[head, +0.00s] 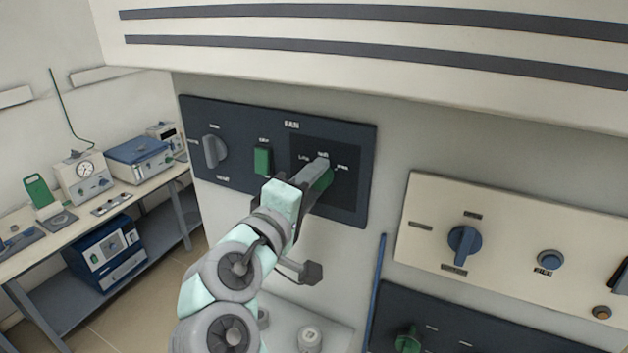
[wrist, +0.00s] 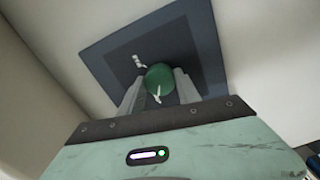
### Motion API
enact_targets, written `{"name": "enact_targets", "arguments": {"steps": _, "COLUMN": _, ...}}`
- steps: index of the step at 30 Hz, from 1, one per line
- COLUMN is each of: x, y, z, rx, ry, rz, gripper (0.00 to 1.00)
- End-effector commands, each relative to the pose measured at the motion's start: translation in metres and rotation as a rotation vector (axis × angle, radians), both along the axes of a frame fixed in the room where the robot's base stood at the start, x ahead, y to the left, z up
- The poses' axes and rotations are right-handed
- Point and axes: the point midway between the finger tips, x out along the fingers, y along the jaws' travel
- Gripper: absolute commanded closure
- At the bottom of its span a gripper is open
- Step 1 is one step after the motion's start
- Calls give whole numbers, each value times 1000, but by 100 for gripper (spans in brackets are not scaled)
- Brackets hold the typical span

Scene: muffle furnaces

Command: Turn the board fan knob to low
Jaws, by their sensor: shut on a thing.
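The dark fan board (head: 234,182) is on the wall at the centre of the head view, with a "FAN" label at its top. The green fan knob (head: 324,179) is at the right of this board, on a darker square with small white labels around it. The knob also shows in the wrist view (wrist: 160,77), with a white pointer mark on its lower part. My gripper (head: 318,172) is at the knob, and in the wrist view its two fingers (wrist: 158,88) are shut on it, one on each side. The fingers hide part of the knob and its setting in the head view.
The same board carries a grey knob (head: 214,151) and a green switch (head: 263,161). A beige panel (head: 500,262) with a blue knob (head: 463,241) is to the right. A dark panel with another green knob (head: 407,341) is below it. A bench with instruments stands at left.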

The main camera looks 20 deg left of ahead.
Motion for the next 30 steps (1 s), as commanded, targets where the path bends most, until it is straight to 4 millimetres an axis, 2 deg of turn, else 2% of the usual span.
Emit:
{"name": "enact_targets", "arguments": {"steps": 12, "x": 0, "y": 1, "z": 0, "rx": -7, "ry": 1, "rz": 1, "gripper": 100}}
{"name": "enact_targets", "arguments": {"steps": 13, "x": 0, "y": 1, "z": 0, "rx": -7, "ry": 1, "rz": 1, "gripper": 58}}
{"name": "enact_targets", "arguments": {"steps": 20, "x": 0, "y": 0, "z": 0, "rx": -6, "ry": 0, "rz": 1, "gripper": 40}}
{"name": "enact_targets", "arguments": {"steps": 30, "x": -2, "y": 1, "z": 0, "rx": -6, "ry": 0, "rz": 1, "gripper": 39}}
